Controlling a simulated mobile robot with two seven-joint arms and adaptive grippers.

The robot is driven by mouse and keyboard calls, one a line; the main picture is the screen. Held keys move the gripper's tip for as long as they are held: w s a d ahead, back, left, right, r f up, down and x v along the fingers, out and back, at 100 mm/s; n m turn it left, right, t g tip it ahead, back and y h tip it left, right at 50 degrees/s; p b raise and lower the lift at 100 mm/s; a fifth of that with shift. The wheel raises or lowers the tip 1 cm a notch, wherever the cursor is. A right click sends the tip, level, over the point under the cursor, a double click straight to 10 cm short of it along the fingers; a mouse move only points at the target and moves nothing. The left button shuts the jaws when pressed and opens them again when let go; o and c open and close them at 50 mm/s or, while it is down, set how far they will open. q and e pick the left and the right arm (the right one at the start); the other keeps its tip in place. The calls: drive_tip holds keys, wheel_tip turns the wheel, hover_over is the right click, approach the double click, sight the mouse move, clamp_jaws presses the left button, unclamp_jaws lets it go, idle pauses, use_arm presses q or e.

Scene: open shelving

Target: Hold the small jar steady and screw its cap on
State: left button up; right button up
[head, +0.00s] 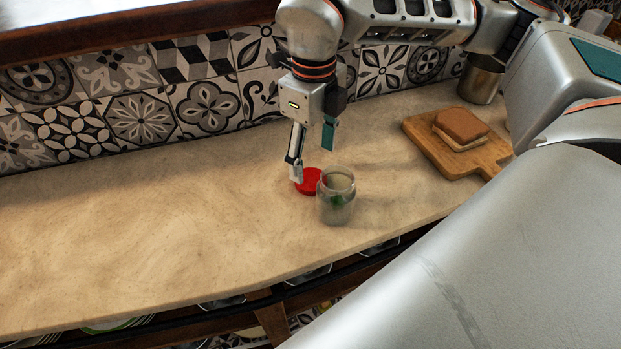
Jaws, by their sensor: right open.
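A small clear glass jar (337,206) stands upright on the stone counter, with no cap on its mouth and something green showing at its middle. A red cap (308,180) lies on the counter just behind and left of the jar, partly hidden by the jar and a fingertip. My right gripper (313,166) points down from above, open, with one finger close to the cap's left side and the other higher, behind the jar. I cannot tell whether the finger touches the cap. My left gripper is not in view.
A wooden board (458,143) with sandwich bread (461,126) on it lies to the right. A metal pot (481,79) stands behind it. A patterned tile wall (110,109) closes the back. The counter (130,230) is clear on the left.

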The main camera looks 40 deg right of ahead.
sight(311, 179)
drive_tip(key=f, duration=0.5)
drive_tip(key=shift+a+f+b, duration=0.1)
drive_tip(key=shift+a+b, duration=0.1)
drive_tip(key=shift+b, duration=0.15)
drive_tip(key=c, duration=0.9)
drive_tip(key=shift+r, duration=0.2)
drive_tip(key=shift+r, duration=0.6)
wheel_tip(311, 179, up, 18)
drive_tip(key=p, duration=0.2)
drive_tip(key=shift+r+p, duration=0.25)
drive_tip(key=shift+p, duration=0.15)
